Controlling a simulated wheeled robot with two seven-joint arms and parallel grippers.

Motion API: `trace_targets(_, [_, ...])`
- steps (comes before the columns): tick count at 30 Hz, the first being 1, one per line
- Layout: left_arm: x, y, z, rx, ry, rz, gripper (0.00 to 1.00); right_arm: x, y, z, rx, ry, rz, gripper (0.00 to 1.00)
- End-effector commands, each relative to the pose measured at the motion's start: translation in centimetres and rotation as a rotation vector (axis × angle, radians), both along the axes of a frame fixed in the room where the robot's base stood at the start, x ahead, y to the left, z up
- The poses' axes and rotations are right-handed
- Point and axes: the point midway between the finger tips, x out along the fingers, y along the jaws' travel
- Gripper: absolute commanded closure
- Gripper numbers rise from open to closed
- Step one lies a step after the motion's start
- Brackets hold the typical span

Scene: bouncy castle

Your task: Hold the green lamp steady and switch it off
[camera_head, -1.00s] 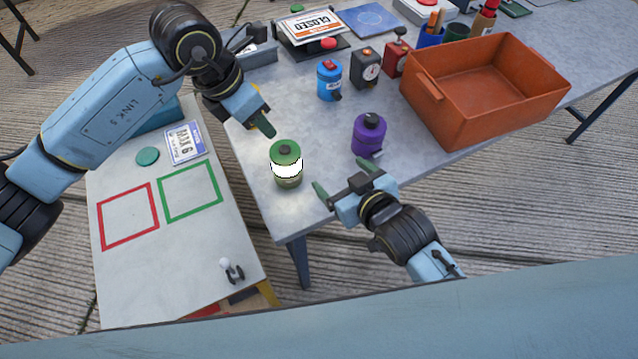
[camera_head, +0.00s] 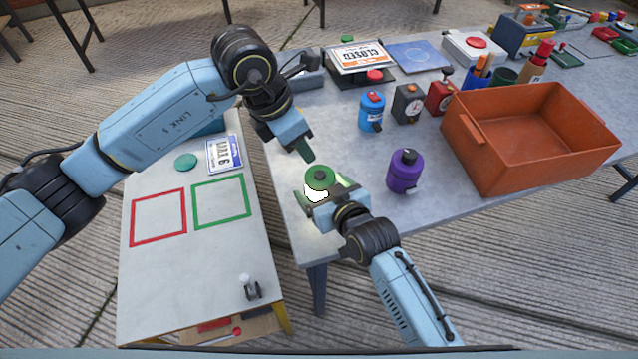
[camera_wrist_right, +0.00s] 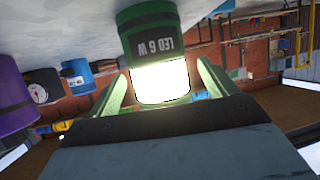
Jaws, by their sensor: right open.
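The green lamp (camera_head: 320,177) stands on the grey table near its left front corner, with a dark button on its green top. Its pale band glows white, so it is lit. My right gripper (camera_head: 323,191) is open around the lamp, one finger on each side. In the right wrist view, gaps show between the lamp and both fingers. My left gripper (camera_head: 309,156) is above and just behind the lamp, pointing down towards its top, apart from it. Its fingers appear together, with nothing between them.
A purple lamp (camera_head: 405,172) stands to the right, then an orange bin (camera_head: 480,145). A blue canister (camera_head: 372,112), a dark timer (camera_head: 407,104) and a red one (camera_head: 440,97) stand behind. A white side table (camera_head: 190,270) with red and green outlines is at left.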

Motion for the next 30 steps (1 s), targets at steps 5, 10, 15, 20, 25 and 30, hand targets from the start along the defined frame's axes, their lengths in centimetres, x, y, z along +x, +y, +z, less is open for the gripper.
trace_targets(5, [0.0,0.0,0.0,0.000,0.000,0.000,0.64,1.4,0.7,-0.6,0.001,0.000,0.000,0.16])
trace_targets(10, [0.0,0.0,0.0,0.000,0.000,0.000,0.64,1.8,0.9,-0.9,0.000,0.000,-0.001,0.16])
trace_targets(15, [0.0,0.0,0.0,0.000,0.000,0.000,0.64,1.9,0.9,-0.9,0.000,0.000,-0.001,0.16])
trace_targets(20, [0.0,0.0,0.0,0.000,0.000,0.000,0.64,1.8,0.9,-0.9,0.000,0.000,-0.001,0.25])
trace_targets(25, [0.0,0.0,0.0,0.000,0.000,0.000,0.64,1.8,0.9,-0.9,0.000,0.000,-0.001,0.47])
trace_targets(30, [0.0,0.0,0.0,0.000,0.000,0.000,0.64,1.8,0.9,-0.9,0.000,0.000,-0.001,0.69])
